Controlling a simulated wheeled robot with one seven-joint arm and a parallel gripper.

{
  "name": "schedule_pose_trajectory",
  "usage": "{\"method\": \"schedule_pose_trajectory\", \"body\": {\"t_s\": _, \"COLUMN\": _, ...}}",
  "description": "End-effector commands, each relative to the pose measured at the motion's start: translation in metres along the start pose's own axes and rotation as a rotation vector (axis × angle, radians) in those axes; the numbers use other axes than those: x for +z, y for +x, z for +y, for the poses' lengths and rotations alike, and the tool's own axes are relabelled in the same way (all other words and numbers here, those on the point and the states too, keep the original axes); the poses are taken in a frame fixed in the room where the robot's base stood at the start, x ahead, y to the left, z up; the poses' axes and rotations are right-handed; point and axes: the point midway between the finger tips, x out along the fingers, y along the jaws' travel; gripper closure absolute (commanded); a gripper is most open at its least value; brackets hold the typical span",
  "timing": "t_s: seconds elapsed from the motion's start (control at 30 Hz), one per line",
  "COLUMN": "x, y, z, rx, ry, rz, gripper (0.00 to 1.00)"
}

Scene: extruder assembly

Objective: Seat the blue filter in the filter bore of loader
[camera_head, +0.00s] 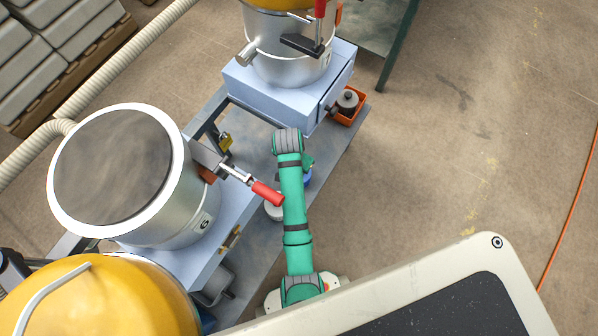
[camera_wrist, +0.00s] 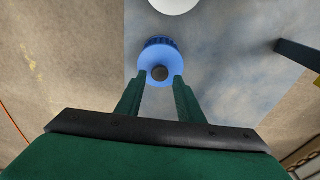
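The blue filter (camera_wrist: 158,52) stands on the grey bench top in the wrist view, with a round blue flange and a dark knob (camera_wrist: 160,73) facing me. In the head view only a blue sliver of it (camera_head: 308,178) shows beside my arm. My gripper (camera_wrist: 160,80) is open, its two green fingers on either side of the knob with gaps visible. I cannot tell how far above the flange the fingertips are. Several steel loaders stand along the bench: one with a white rim and grey top (camera_head: 115,165), another at the back (camera_head: 290,60). No filter bore is visible.
A red-handled clamp (camera_head: 266,193) juts from the near loader toward my arm. A white round part (camera_head: 274,210) lies on the bench (camera_head: 255,160), partly behind my arm. An orange bin (camera_head: 347,107) with a dark knobbed part sits by the back loader.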

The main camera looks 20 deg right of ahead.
Motion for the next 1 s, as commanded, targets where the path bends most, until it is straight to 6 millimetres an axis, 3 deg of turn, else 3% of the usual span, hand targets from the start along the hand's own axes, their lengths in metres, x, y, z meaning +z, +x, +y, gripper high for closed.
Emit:
{"method": "schedule_pose_trajectory", "body": {"t_s": 0.23, "x": -0.002, "y": 0.017, "z": 0.001, "rx": 0.001, "ry": 0.003, "rz": -0.001, "gripper": 0.66}}
{"method": "schedule_pose_trajectory", "body": {"t_s": 0.53, "x": -0.005, "y": 0.055, "z": 0.001, "rx": 0.001, "ry": 0.003, "rz": -0.001, "gripper": 0.66}}
{"method": "schedule_pose_trajectory", "body": {"t_s": 0.83, "x": -0.007, "y": 0.060, "z": 0.003, "rx": 0.000, "ry": 0.008, "rz": 0.001, "gripper": 0.66}}
{"method": "schedule_pose_trajectory", "body": {"t_s": 1.0, "x": -0.006, "y": 0.060, "z": 0.001, "rx": 0.000, "ry": 0.004, "rz": 0.001, "gripper": 1.00}}
